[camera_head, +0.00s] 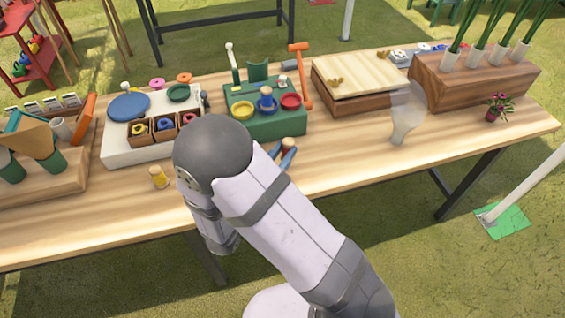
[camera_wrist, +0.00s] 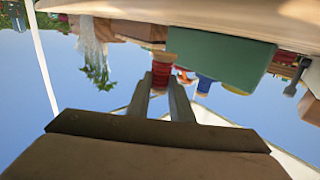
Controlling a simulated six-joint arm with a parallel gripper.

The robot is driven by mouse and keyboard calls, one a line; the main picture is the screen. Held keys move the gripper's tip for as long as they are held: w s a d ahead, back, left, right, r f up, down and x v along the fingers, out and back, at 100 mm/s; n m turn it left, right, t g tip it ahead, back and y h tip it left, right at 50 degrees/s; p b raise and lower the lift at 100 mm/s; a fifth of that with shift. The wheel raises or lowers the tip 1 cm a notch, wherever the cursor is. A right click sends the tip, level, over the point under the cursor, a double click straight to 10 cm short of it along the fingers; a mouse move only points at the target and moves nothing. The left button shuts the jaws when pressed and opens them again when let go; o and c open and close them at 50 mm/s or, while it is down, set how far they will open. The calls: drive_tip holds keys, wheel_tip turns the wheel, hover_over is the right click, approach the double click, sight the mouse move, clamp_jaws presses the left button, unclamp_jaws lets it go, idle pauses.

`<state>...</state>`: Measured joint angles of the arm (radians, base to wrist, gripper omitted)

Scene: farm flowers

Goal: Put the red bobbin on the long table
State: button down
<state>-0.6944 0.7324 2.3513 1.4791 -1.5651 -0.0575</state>
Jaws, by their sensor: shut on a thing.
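The red bobbin (camera_wrist: 162,75), red thread with tan ends, sits between the two grey fingers of my gripper (camera_wrist: 164,88) in the wrist view, which is upside down. My gripper is shut on it. In the head view, my arm hides most of the gripper; the fingertips and part of the bobbin (camera_head: 288,145) show just in front of the green box. The bobbin is over the long wooden table (camera_head: 340,165). I cannot tell whether it touches the tabletop.
A green box (camera_head: 265,122) with colored spools and a red-orange hammer (camera_head: 300,72) stands close behind. A yellow bobbin (camera_head: 158,176) stands to the left.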

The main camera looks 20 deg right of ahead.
drive_tip(key=shift+f, duration=1.95)
drive_tip(key=shift+f+b, duration=0.2)
drive_tip(key=shift+b, duration=0.1)
drive_tip(key=c, duration=1.6)
unclamp_jaws()
drive_tip(key=shift+r, duration=0.1)
drive_tip(key=shift+r, duration=0.15)
drive_tip(key=b+v, duration=0.1)
drive_tip(key=v, duration=1.1)
